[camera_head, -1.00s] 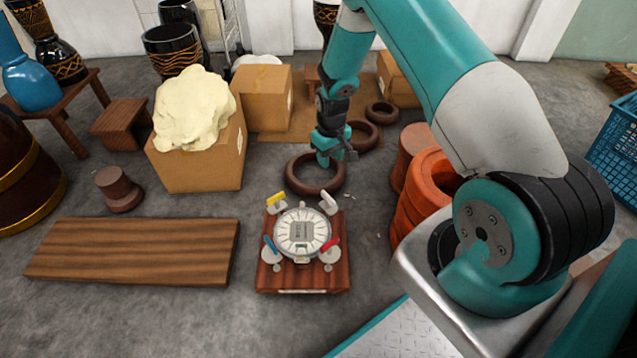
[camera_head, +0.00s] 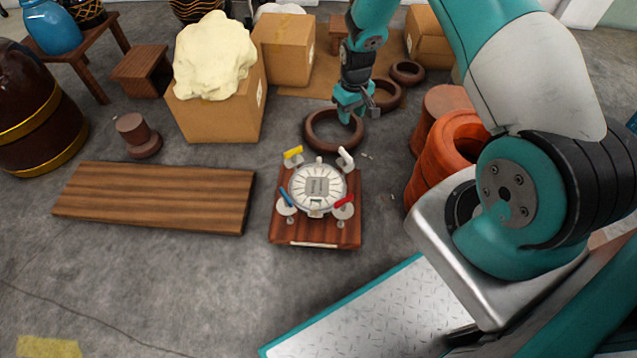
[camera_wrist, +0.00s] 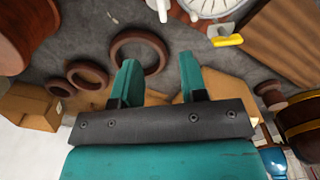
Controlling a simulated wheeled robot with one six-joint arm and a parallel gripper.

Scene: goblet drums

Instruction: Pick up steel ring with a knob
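A round steel ring (camera_head: 291,188) with a pale, rayed face inside it lies on a wooden board (camera_head: 290,234) in the head view. A small knob-like bump shows at its far edge. Toggle clamps with yellow (camera_head: 293,152), white (camera_head: 345,156), blue (camera_head: 286,196) and red (camera_head: 344,201) handles stand around it; whether they press on it I cannot tell. My gripper (camera_head: 350,113) is beyond the board, over a brown ring. In the wrist view my gripper (camera_wrist: 159,66) is open and empty. The steel ring (camera_wrist: 209,12) is cut off at the top edge there.
The brown ring (camera_head: 310,130) lies under my gripper, with smaller brown rings behind it. Orange rings (camera_head: 424,180) are stacked at the right. A wooden plank (camera_head: 150,197) lies left of the board. A cardboard box (camera_head: 215,120) bears a cream lump. Floor before the board is bare.

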